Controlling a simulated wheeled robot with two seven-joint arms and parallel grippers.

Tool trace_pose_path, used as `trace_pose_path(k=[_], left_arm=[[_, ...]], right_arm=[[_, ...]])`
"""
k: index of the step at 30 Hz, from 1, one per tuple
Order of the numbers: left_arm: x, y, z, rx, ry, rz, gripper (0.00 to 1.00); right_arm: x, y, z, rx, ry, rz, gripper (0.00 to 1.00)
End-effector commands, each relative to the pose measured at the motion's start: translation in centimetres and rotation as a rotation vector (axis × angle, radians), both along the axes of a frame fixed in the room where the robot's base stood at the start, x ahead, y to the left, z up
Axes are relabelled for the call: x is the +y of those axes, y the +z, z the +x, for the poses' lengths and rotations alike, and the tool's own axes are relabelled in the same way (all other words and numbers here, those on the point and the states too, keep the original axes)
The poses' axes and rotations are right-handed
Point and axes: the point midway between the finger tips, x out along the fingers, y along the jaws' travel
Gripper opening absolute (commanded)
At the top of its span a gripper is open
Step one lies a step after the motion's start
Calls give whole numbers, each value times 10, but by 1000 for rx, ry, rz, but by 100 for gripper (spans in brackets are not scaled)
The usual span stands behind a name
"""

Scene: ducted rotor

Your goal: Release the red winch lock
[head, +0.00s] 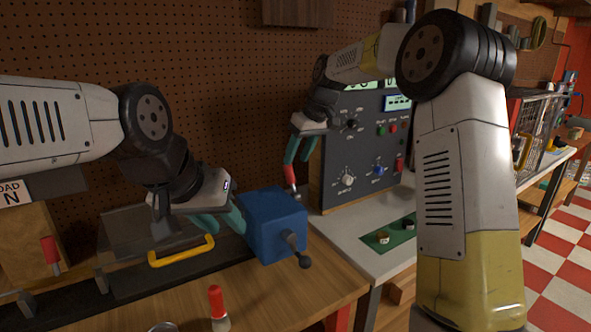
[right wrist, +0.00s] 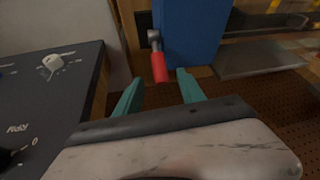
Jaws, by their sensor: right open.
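The red winch lock (head: 290,175) is a small red-handled lever at the far side of a blue box (head: 273,224). In the right wrist view the red handle (right wrist: 158,67) sticks out on a grey stem beside the blue box (right wrist: 190,35). My right gripper (head: 294,158) is open, with its teal fingers pointing at the handle. In the right wrist view the handle's end lies between the lines of the two fingertips (right wrist: 160,79), with no contact visible. My left gripper (head: 222,220) is beside the blue box, near a yellow handle (head: 180,252); its fingertips are partly hidden.
A control panel (head: 362,145) with knobs stands close to my right gripper. A crank (head: 298,252) projects from the blue box's front. A green mat (head: 395,236) lies at right.

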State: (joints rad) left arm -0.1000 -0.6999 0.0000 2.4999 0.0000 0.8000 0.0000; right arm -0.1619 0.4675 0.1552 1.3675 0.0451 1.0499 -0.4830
Motion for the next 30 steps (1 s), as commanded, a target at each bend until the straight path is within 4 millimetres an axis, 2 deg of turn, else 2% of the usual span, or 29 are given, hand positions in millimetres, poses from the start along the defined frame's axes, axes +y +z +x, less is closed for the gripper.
trace_pose_path(k=[5,15,19,27,30], left_arm=[[0,0,0,0,0,0,36],[0,0,0,0,0,0,36],[0,0,0,0,0,0,36],[0,0,0,0,0,0,36],[0,0,0,0,0,0,36]], right_arm=[[7,-17,4,3,4,-1,47],[23,-63,15,2,1,-1,47],[25,-71,18,1,1,0,47],[26,-72,18,0,0,0,47],[26,-72,18,0,0,0,29]])
